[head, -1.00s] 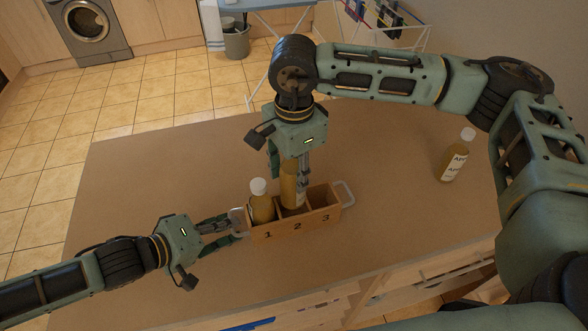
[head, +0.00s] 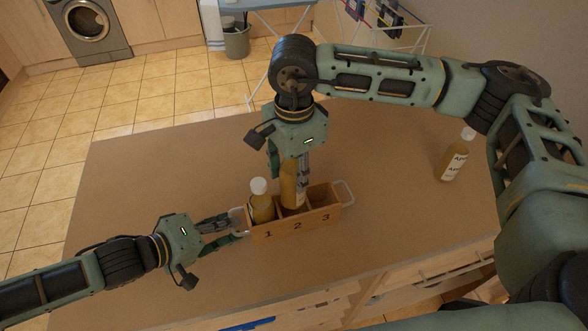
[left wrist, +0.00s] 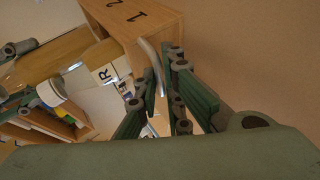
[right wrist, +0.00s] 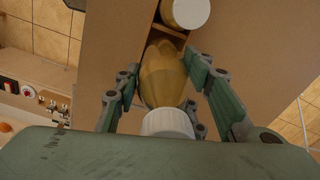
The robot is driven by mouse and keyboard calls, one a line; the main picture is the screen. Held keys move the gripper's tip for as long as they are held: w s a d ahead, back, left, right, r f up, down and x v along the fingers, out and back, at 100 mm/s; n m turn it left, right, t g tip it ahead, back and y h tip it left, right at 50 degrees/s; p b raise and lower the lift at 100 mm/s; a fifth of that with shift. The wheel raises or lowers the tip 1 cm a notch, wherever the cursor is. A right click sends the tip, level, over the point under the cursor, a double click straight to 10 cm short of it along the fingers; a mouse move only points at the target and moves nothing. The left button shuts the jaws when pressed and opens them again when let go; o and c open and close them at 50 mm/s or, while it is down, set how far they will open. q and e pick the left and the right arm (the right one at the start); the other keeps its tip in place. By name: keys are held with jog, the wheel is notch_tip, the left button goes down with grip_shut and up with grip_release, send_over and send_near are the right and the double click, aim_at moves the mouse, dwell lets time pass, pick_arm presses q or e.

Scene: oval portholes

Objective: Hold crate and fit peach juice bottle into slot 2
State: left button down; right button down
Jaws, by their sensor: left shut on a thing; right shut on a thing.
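The wooden crate (head: 262,237), numbered 1, 2 and 3 on its front, stands on the table. My left gripper (head: 230,224) is shut on the crate's left handle; the handle (left wrist: 153,70) passes between its fingers in the left wrist view. My right gripper (head: 289,170) points down and is shut on an amber bottle (head: 290,195), held upright with its lower end at slot 2. The bottle's body (right wrist: 163,78) and white cap (right wrist: 168,124) show in the right wrist view. Its label is hidden, and I cannot tell how deep its base is.
Another amber bottle (head: 262,206) with a white cap stands in slot 1. Slot 3 is empty. A bottle labelled "Apr..." (head: 454,161) stands at the table's right, near my right arm. The brown table (head: 150,200) is clear at the left and back.

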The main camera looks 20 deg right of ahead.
aim_at(294, 195)
jog(key=shift+f, duration=0.25)
jog(key=shift+f, duration=0.4)
jog(key=shift+f, duration=0.4)
dwell(0.4)
jog(key=shift+f, duration=0.65)
jog(key=shift+f, duration=0.15)
jog(key=shift+f, duration=0.75)
jog(key=shift+f, duration=0.45)
jog(key=shift+f, duration=0.65)
jog(key=shift+f, duration=0.55)
dwell(0.4)
